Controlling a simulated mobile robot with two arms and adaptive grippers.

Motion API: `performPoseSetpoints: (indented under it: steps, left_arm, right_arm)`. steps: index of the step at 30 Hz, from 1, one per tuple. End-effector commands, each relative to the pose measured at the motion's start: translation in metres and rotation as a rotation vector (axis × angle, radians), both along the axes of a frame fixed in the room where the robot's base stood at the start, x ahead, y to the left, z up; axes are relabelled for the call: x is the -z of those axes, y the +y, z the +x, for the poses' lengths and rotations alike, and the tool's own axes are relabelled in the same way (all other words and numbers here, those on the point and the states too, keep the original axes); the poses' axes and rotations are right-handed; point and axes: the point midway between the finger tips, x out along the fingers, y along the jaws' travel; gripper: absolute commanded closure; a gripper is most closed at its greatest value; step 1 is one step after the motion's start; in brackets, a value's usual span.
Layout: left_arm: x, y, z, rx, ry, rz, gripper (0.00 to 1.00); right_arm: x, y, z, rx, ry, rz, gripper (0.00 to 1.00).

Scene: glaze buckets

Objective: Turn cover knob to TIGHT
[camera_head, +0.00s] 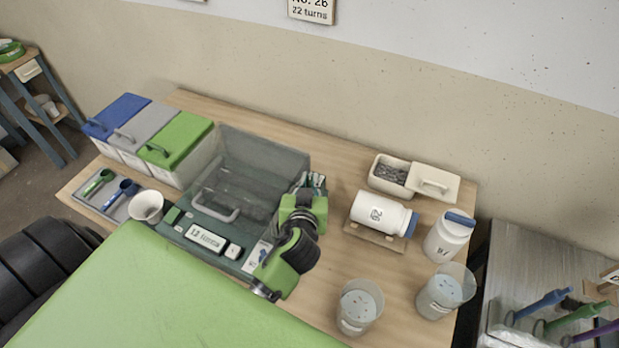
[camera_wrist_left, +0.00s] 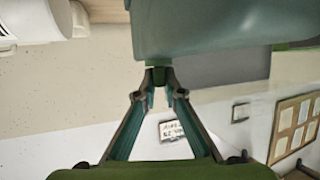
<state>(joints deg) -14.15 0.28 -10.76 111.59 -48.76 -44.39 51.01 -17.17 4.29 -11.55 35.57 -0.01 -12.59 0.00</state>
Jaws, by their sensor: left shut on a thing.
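The machine (camera_head: 172,235) is a dark green base under a grey see-through cover (camera_head: 262,150) with a pale bar handle. The cover looks lowered over the base. My left gripper (camera_head: 314,181) is at the cover's right side, its wrist hiding part of the machine's right end. In the left wrist view, the fingertips (camera_wrist_left: 158,88) meet on a small dark green knob (camera_wrist_left: 158,75) beneath a large green body. The knob is hidden in the head view, and no TIGHT mark or pointer can be read. My right gripper is not in view.
Blue, grey and green lidded bins (camera_head: 178,140) stand left of the machine, near a white cup (camera_head: 146,206). To the right are a lying white jar (camera_head: 376,213), an upright jar (camera_head: 447,238), two clear buckets (camera_head: 358,307) and an open tub (camera_head: 389,174).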

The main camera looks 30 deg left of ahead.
Motion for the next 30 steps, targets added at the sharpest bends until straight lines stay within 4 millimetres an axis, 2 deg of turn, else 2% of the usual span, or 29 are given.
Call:
performPoseSetpoints:
  steps: [6,21,22,23,30]
  left_arm:
    - [-0.0034,0.0018,0.0012,0.07,-0.005,0.005,1.0]
    - [-0.003,0.0015,0.0019,0.089,-0.007,0.004,1.0]
    - [-0.003,0.0015,0.0019,0.089,-0.007,0.004,0.83]
    - [-0.0029,0.0015,0.0019,0.088,-0.007,0.004,0.75]
    - [-0.0014,0.0008,0.0009,0.088,-0.003,0.002,0.74]
  right_arm:
    - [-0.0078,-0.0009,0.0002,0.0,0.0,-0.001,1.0]
    - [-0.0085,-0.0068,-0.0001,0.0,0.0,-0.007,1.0]
    - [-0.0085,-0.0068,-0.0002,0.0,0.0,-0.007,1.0]
    - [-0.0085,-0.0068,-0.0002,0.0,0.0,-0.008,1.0]
    - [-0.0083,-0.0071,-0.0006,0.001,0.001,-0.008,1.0]
